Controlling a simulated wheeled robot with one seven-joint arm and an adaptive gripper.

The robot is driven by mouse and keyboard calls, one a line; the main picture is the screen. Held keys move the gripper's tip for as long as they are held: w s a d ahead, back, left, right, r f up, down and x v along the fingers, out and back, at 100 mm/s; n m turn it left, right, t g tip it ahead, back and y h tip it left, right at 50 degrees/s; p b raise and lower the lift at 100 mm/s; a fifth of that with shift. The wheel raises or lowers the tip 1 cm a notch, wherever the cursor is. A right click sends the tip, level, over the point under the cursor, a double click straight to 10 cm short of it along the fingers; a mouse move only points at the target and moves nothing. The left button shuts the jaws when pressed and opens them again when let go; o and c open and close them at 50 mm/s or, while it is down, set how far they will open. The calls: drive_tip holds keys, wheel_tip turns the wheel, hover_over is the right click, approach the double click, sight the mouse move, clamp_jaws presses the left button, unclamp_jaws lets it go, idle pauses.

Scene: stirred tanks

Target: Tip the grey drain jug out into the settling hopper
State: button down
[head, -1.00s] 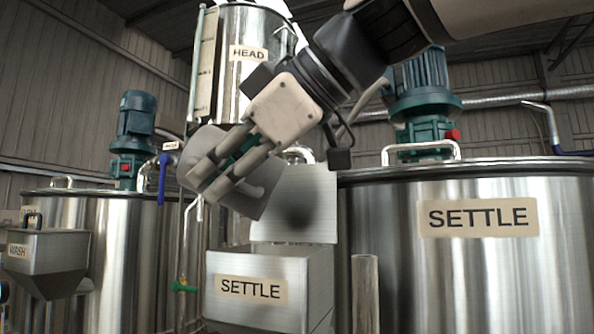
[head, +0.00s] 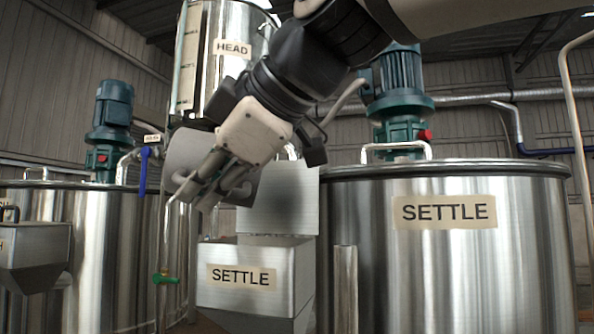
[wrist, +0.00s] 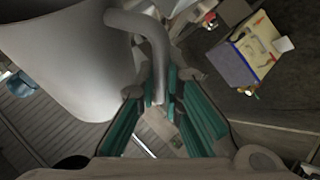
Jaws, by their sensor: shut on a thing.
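The grey drain jug (head: 187,151) is held in the air, tipped well over on its side, above and left of the settling hopper. My gripper (head: 195,190) is in front of it and shut on its handle. In the wrist view the jug's body (wrist: 70,60) fills the upper left, and its curved handle (wrist: 150,35) runs down between my fingers (wrist: 165,95). The settling hopper (head: 292,275) is a steel box labelled SETTLE with a raised back plate (head: 280,200). The jug's mouth and contents are hidden, and no stream shows.
The large SETTLE tank (head: 445,260) stands right of the hopper, with a steel post (head: 345,290) between. The HEAD tank (head: 232,75) hangs behind my arm. A pipe with a green valve (head: 165,278) and another hopper (head: 35,255) are at left.

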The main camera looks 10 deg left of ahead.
drive_tip(key=shift+s+a+f+n+t+h+p, duration=0.15)
drive_tip(key=shift+f+n+h+p, duration=0.25)
drive_tip(key=shift+p, duration=0.55)
drive_tip(key=shift+s+a+f+n+t+h+p, duration=0.1)
drive_tip(key=shift+f+n+t+h+p, duration=0.1)
drive_tip(key=shift+h+p, duration=0.5)
drive_tip(key=shift+p, duration=0.75)
drive_tip(key=shift+f+n+t+h+p, duration=0.25)
drive_tip(key=shift+n+h+p, duration=0.25)
drive_tip(key=shift+p, duration=0.75)
drive_tip(key=shift+f+h+p, duration=0.15)
drive_tip(key=shift+h+p, duration=0.45)
drive_tip(key=shift+p, duration=0.15)
drive_tip(key=shift+p, duration=0.3)
drive_tip(key=shift+w+d+n+h+p, duration=0.1)
drive_tip(key=shift+n+h+p, duration=0.2)
drive_tip(key=shift+n+p, duration=0.15)
